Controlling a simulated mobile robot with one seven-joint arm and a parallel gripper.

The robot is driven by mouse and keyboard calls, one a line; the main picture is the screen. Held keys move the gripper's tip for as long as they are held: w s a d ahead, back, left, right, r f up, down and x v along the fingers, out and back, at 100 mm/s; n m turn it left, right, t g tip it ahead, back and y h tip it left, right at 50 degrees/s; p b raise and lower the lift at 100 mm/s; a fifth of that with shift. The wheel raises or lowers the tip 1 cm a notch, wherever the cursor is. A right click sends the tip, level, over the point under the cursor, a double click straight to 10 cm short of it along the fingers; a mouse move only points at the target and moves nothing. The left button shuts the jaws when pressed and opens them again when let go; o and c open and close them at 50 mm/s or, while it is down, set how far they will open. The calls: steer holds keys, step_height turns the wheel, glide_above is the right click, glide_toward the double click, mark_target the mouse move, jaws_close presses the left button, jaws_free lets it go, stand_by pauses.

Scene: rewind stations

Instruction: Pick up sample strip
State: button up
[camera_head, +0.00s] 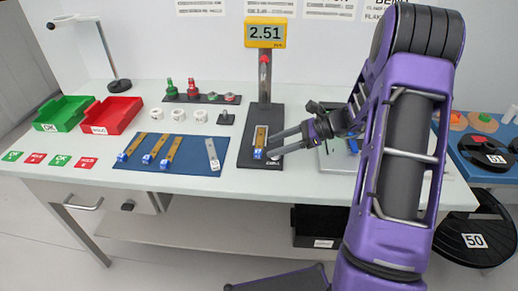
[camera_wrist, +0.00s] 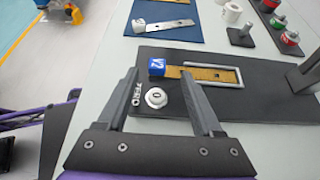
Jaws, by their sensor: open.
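A brass sample strip (camera_head: 260,137) with a blue tag lies on the black base of the gauge stand. In the wrist view the strip (camera_wrist: 217,75) lies partly within a pale metal frame, its blue tag (camera_wrist: 157,67) at the left end. My gripper (camera_head: 273,147) is just right of the strip in the head view. In the wrist view my gripper (camera_wrist: 160,74) is open and empty, its fingertips spread to either side near the tag. I cannot tell its exact height above the strip. More brass strips (camera_head: 155,149) and one grey strip (camera_head: 212,154) lie on the blue mat (camera_head: 186,165).
The gauge post with its yellow "2.51" display (camera_head: 265,33) rises behind the strip. A round silver knob (camera_wrist: 156,98) sits on the black base (camera_wrist: 180,105). Green (camera_head: 62,113) and red (camera_head: 111,115) trays stand at the left. White cylinders (camera_head: 179,115) stand behind the mat.

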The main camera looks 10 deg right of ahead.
mark_target(258, 152)
steer(key=x, duration=0.4)
steer(key=shift+s+a+f+b, duration=0.1)
steer(key=shift+a+f+b, duration=0.05)
steer(key=shift+a+b, duration=0.25)
jaws_close()
